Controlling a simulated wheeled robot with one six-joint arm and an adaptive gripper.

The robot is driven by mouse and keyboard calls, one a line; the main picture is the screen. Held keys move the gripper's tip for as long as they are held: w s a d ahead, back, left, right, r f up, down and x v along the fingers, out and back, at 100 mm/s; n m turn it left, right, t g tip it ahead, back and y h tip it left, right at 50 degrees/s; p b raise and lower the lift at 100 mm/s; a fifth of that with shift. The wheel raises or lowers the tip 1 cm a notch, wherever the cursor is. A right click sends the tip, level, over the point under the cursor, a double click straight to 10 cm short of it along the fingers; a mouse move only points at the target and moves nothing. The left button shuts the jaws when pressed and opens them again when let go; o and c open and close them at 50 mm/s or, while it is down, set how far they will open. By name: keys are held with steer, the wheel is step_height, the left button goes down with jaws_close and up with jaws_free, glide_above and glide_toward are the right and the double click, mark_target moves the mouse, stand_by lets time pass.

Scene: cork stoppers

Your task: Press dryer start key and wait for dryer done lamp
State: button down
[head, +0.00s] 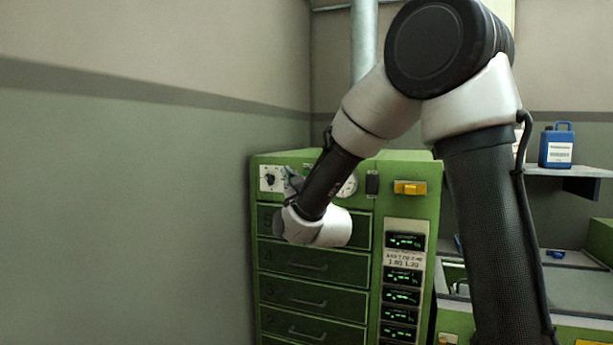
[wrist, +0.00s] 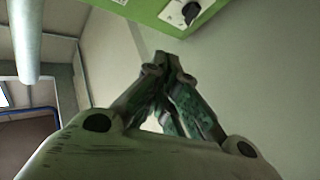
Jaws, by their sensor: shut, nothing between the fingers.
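The green dryer cabinet (head: 405,170) stands against the wall in the head view, with numbered drawers below its top panel. The panel carries a black knob on a white plate (head: 270,179), a round gauge (head: 348,187) and a yellow switch (head: 410,188). My gripper (head: 293,178) is in front of the panel, just right of the knob plate. In the wrist view my gripper (wrist: 167,58) is shut and empty, its tips close below the green panel edge and left of the knob (wrist: 190,12). I cannot make out the start key or done lamp; my wrist covers part of the panel.
Several lit green displays (head: 405,241) run down the cabinet's right side. A blue canister (head: 557,146) stands on a shelf (head: 580,171) at the right. A grey pipe (head: 364,45) rises behind the cabinet. The plain wall on the left has no objects before it.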

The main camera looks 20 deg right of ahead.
steer(key=shift+r, duration=0.2)
steer(key=w+d, duration=0.5)
steer(key=w, duration=0.2)
stand_by(0.5)
steer(key=shift+d, duration=0.15)
stand_by(1.2)
steer(key=shift+w+d, duration=0.2)
steer(key=shift+w, duration=0.15)
steer(key=shift+w+d, duration=0.25)
steer(key=shift+w, duration=0.1)
stand_by(0.7)
steer(key=shift+s, duration=0.1)
steer(key=shift+s+a, duration=0.5)
steer(key=shift+s, duration=0.1)
